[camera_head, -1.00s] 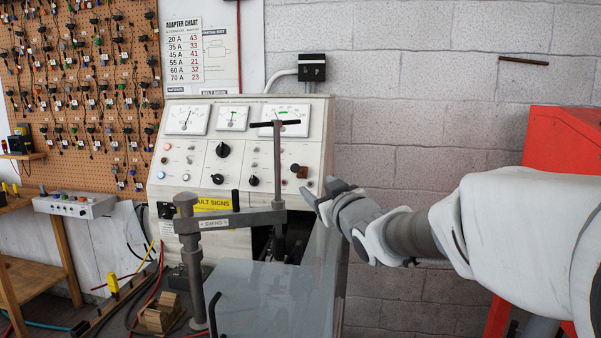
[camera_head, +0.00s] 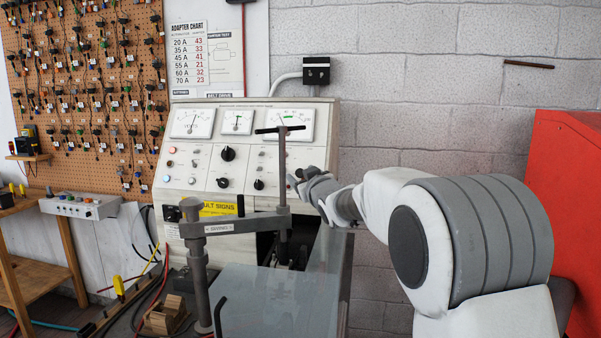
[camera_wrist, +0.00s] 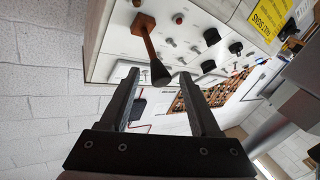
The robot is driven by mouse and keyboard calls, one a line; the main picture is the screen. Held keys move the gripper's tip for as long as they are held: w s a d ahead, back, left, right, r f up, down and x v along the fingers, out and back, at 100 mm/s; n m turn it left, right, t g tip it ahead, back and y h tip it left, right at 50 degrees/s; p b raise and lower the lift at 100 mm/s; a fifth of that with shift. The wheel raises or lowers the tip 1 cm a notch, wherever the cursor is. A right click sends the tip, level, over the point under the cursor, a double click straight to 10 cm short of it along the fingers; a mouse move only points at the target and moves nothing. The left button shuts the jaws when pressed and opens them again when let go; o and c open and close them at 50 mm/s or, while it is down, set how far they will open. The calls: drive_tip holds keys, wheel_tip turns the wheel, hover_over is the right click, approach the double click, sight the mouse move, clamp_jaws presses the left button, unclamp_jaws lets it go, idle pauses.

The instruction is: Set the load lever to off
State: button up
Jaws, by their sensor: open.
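The load lever (camera_wrist: 149,40) shows in the wrist view as a brown arm with a black knob. It stands out from a brown square base on the white control panel (camera_wrist: 120,42). My gripper (camera_wrist: 158,78) is open, with the black knob between and just beyond its two fingertips. No grip on the knob shows. In the head view my gripper (camera_head: 297,180) is at the right side of the sloping panel (camera_head: 202,158) and mostly hides the lever. Any off marking is too small to read.
A grey swing arm (camera_head: 235,222) with an upright T-handled screw (camera_head: 282,165) stands in front of the panel, just left of my gripper. Dials and knobs fill the panel's left. A red cabinet (camera_head: 570,190) stands at the right by a block wall.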

drive_tip(key=shift+x, duration=0.95)
clamp_jaws()
drive_tip(key=shift+a, duration=0.1)
idle(0.7)
